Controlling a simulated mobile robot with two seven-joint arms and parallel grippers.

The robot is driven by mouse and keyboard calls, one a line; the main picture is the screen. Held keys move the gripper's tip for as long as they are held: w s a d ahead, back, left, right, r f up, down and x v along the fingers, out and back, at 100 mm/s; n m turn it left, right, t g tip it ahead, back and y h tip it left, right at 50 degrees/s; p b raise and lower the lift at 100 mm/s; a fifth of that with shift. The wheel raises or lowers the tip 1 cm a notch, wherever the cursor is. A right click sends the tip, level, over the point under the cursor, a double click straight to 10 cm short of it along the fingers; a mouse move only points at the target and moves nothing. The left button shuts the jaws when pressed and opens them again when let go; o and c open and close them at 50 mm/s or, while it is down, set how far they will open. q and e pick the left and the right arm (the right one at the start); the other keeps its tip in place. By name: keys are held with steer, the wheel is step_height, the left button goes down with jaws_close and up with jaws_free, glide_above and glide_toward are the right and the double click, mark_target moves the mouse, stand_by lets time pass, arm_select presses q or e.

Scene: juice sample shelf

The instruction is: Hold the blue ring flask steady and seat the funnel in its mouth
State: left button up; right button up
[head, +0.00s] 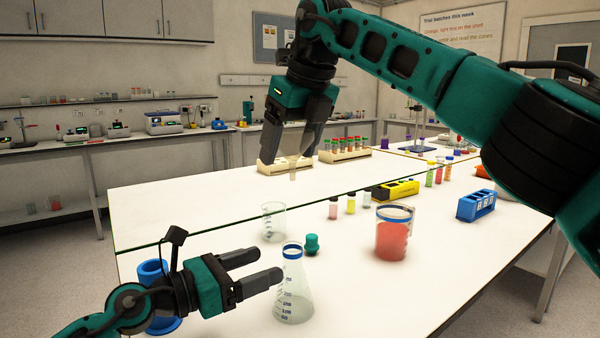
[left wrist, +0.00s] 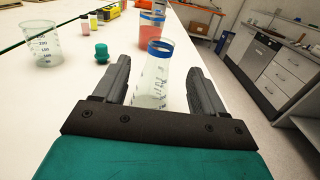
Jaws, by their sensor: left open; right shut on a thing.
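The blue ring flask (head: 293,295), a clear conical flask with a blue band at its neck, stands upright on the white table. My left gripper (head: 265,267) is open beside it. In the left wrist view the flask (left wrist: 155,80) shows between the two open fingers, with a gap on each side; I cannot tell how deep it sits between them. My right gripper (head: 296,150) is shut on the pale, see-through funnel (head: 294,166). It holds the funnel stem-down in the air, above and behind the flask. The fingers partly hide the funnel.
A green stopper (head: 312,244) and an empty beaker (head: 273,222) stand behind the flask. A beaker of red liquid (head: 392,238) is to the right. A blue holder (head: 155,285) stands left, by my left arm. Vials and racks stand farther back. Bare table lies right of the flask.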

mark_target(283, 257)
arm_select(q)
steer(key=shift+w+d, duration=0.3)
steer(key=shift+d, duration=0.15)
arm_select(e)
steer(key=shift+r, duration=0.15)
arm_select(q)
steer(key=x, duration=0.6)
steer(key=shift+w+d, duration=0.15)
steer(key=shift+d, duration=0.05)
steer(key=shift+c, duration=0.2)
steer(key=c, duration=1.1)
steer(key=shift+o, duration=0.2)
arm_select(e)
steer(key=shift+w+f, duration=0.1)
steer(key=shift+f, duration=5.65)
